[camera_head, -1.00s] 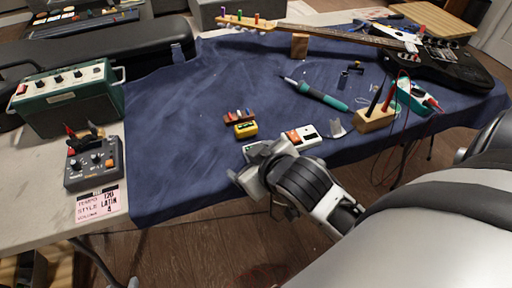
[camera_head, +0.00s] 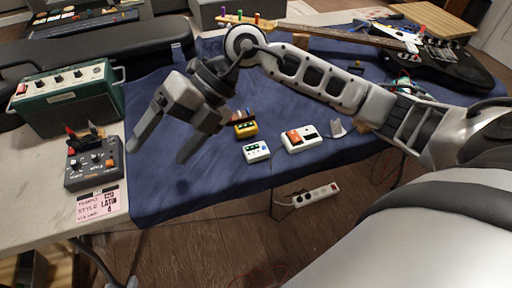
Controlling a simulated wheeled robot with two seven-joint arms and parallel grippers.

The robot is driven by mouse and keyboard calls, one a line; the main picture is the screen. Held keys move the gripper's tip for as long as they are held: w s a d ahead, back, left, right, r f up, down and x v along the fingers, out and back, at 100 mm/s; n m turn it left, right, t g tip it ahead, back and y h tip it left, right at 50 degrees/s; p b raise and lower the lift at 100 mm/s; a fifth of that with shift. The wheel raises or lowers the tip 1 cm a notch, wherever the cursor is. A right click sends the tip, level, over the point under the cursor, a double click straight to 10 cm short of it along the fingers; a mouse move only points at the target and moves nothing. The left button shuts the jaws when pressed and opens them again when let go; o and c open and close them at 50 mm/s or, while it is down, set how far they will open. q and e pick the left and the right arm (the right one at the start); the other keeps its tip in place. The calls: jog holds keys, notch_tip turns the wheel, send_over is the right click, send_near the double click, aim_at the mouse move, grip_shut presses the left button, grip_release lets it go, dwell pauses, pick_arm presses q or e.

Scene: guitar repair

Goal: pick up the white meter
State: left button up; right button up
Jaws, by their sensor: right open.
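Two small white devices sit near the front edge of the blue cloth. One white box (camera_head: 256,151) has small dark and green marks on top; the other white box (camera_head: 301,138) has an orange patch on its left part. I cannot tell which one is the white meter. My right gripper (camera_head: 158,154) is open and empty above the cloth, left of both boxes, with its fingers pointing down and towards the front left. It touches neither box. My left gripper is not in view.
A yellow pedal (camera_head: 245,130) stands just behind the white boxes. A dark grey pedal (camera_head: 94,163) and a green amplifier (camera_head: 67,98) stand on the left. A black guitar (camera_head: 450,66) lies at the back right. A power strip (camera_head: 316,195) lies on the floor.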

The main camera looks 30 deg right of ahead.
jog(key=w+d+f+m+h, duration=0.1)
jog(key=d+h, duration=0.2)
jog(key=d, duration=0.3)
jog(key=w+d+f+h, duration=0.2)
jog(key=d+h, duration=0.2)
jog(key=d, duration=0.2)
jog(key=m+h, duration=0.2)
jog(key=h, duration=0.2)
send_over(255, 147)
jog(key=f, duration=0.8)
jog(key=shift+s+a+f, duration=0.15)
jog(key=shift+s+a, duration=0.1)
jog(key=shift+s, duration=0.1)
jog(key=shift+w+d+f+p, duration=0.15)
jog(key=shift+f+p, duration=0.05)
jog(key=shift+f, duration=1.35)
jog(key=shift+w+d+f+p, duration=0.1)
jog(key=shift+f+p, duration=0.1)
jog(key=shift+f, duration=1.35)
jog(key=c, duration=1.1)
jog(key=shift+r, duration=0.1)
